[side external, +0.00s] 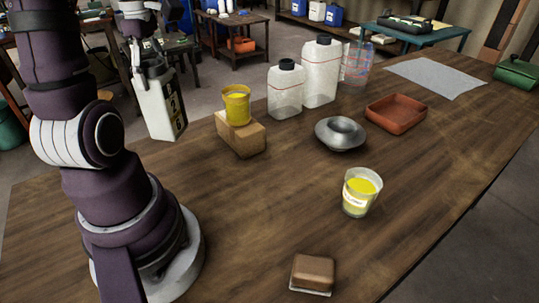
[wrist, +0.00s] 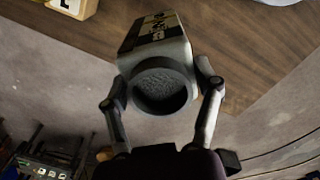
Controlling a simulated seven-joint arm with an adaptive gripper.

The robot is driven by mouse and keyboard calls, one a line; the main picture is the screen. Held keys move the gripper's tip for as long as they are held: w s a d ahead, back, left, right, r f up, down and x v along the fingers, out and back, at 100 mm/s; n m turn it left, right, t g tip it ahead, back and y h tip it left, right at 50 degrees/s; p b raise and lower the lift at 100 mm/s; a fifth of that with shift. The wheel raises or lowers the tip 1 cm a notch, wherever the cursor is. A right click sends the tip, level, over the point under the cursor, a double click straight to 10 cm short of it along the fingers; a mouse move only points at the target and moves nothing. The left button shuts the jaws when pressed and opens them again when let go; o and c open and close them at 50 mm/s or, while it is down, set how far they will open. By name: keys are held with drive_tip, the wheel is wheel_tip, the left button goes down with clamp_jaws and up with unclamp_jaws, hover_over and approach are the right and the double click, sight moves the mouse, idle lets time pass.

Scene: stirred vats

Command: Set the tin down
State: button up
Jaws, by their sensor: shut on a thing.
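The tin (side external: 162,104) is a pale, box-shaped container with a dark upper part and black-and-white markings. My gripper (side external: 146,62) is shut on it near its top and holds it up, slightly tilted, by the table's back left edge. In the wrist view my gripper (wrist: 162,92) has a finger on either side of the tin's round dark neck, and the tin's pale body (wrist: 178,52) lies beyond. Floor and table edge show behind it there. The tin's underside is hidden.
On the wooden table (side external: 270,200) stand a yellow cup (side external: 237,107) on a wooden block (side external: 241,137), two white jugs (side external: 320,75), a metal bowl (side external: 341,135), a red tray (side external: 396,115), a yellow-filled beaker (side external: 361,193) and a brown block (side external: 312,271). The middle front is clear.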

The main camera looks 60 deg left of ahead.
sight(161, 111)
drive_tip(key=f, duration=0.8)
drive_tip(key=shift+s+a, duration=0.2)
drive_tip(key=shift+s, duration=0.05)
drive_tip(key=o, duration=1.2)
drive_tip(key=shift+f, duration=0.1)
drive_tip(key=shift+o, duration=0.2)
